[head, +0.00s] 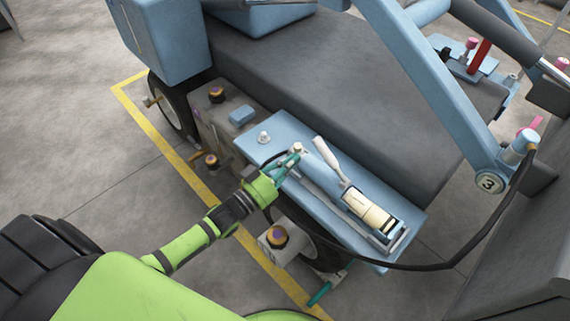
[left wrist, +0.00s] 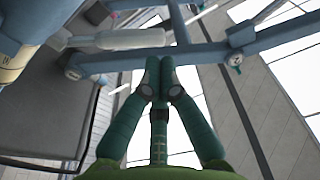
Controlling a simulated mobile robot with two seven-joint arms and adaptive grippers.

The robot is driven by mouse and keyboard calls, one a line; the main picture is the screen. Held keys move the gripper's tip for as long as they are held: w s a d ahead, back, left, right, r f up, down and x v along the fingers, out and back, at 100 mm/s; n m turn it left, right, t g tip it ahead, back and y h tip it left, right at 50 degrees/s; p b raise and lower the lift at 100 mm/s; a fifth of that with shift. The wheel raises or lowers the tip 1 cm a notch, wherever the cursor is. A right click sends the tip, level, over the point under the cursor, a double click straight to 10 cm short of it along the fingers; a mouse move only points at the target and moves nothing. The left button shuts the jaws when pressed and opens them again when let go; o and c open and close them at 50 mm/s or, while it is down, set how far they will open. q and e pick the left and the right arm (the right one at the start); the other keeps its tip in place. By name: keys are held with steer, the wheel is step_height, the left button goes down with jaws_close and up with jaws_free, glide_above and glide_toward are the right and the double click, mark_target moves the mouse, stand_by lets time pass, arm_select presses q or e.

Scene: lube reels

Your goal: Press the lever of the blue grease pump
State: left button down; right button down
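The blue grease pump (head: 400,235) lies on a light blue deck of the machine, with a cream cylinder (head: 368,208). Its off-white lever (head: 328,158) slants up and left from the cylinder. My left gripper (head: 293,162) is left of the lever, low over the deck's left part. In the left wrist view its teal fingers (left wrist: 160,72) meet at the tips, with nothing seen between them. The pale lever (left wrist: 130,39) shows there just beyond the tips, and part of the pump (left wrist: 15,58) shows at left. I cannot tell whether fingers and lever touch.
A small knob (head: 263,137) stands on the deck's left end. A black hose (head: 430,267) loops around the front right. Open floor (head: 60,110) lies at left.

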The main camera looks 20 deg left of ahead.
arm_select(q)
steer(key=shift+v, duration=0.95)
steer(key=shift+s+d+r, duration=0.1)
stand_by(0.6)
steer(key=s+d+r+m+h+p, duration=0.1)
steer(key=s+d+r+m, duration=0.1)
steer(key=d+r+m, duration=0.2)
steer(key=shift+d+r+m+g+p, duration=0.35)
steer(key=shift+r+m, duration=0.2)
steer(key=shift+m, duration=0.65)
arm_select(e)
steer(key=shift+s+d+r, duration=0.1)
steer(key=shift+s+d, duration=0.05)
steer(key=shift+s, duration=0.35)
arm_select(q)
steer(key=shift+w, duration=0.1)
